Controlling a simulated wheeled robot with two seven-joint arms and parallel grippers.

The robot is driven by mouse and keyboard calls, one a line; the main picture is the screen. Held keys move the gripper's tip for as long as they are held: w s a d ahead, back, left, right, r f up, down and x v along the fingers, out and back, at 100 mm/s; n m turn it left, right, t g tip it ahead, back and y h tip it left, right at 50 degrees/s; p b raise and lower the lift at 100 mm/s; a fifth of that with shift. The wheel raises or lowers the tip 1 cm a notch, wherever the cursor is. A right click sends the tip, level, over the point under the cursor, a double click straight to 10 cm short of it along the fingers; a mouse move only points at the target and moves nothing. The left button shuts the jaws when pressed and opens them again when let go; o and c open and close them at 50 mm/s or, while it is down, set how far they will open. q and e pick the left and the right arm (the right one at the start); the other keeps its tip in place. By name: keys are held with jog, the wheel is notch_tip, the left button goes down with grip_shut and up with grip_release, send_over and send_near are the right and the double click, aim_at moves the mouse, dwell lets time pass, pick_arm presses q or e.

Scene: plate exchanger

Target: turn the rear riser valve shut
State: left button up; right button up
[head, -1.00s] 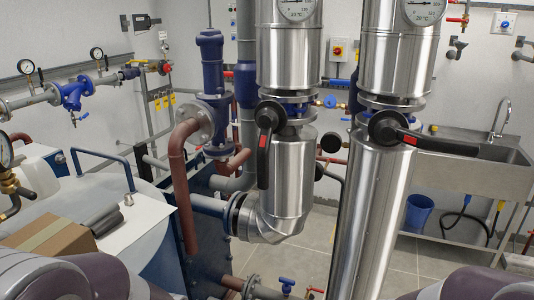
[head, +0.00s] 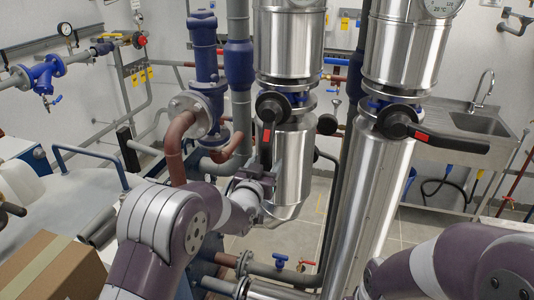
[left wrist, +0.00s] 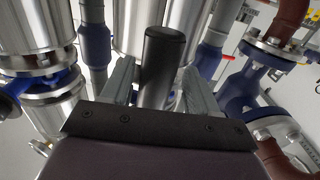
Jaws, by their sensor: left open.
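Two steel risers stand in the middle of the head view, each with a black-lever valve. The left riser looks farther back; its valve (head: 271,107) has a lever (head: 266,145) hanging down along the pipe, with a red mark. The nearer right valve (head: 397,122) has its lever (head: 452,142) pointing right. My left gripper (head: 262,180) is at the lower end of the hanging lever. In the left wrist view, the black handle (left wrist: 162,60) stands between my open fingers (left wrist: 158,82); contact cannot be told. My right gripper is out of view; only my right arm shows.
A blue pump-like fitting (head: 207,75) and brown pipe (head: 174,150) stand left of the rear riser. A cardboard box (head: 52,268) is at the lower left. A steel sink (head: 480,125) is at the back right. Small valves (head: 281,261) sit low in front.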

pick_arm(q)
jog(key=shift+w+d+r, duration=0.3)
jog(key=shift+w+d, duration=0.1)
jog(key=shift+d, duration=0.15)
jog(key=shift+w, duration=0.1)
jog(key=shift+w+a+f, duration=0.1)
jog(key=shift+w+f, duration=0.1)
jog(key=shift+w, duration=0.05)
jog(key=shift+c, duration=0.9)
grip_shut()
jog(key=s+d+r+n+b, duration=0.3)
jog(key=d+n+b, duration=0.5)
jog(key=s+d+r+n+p, duration=0.1)
jog(key=d+r+n, duration=0.4)
jog(key=r+n, duration=0.5)
jog(key=shift+s+r+p, duration=0.15)
jog(key=shift+r+p, duration=0.45)
jog(key=shift+p, duration=0.15)
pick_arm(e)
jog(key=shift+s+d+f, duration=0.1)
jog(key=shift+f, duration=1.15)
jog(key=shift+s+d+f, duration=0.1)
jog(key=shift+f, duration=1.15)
pick_arm(q)
jog(key=shift+r, duration=0.1)
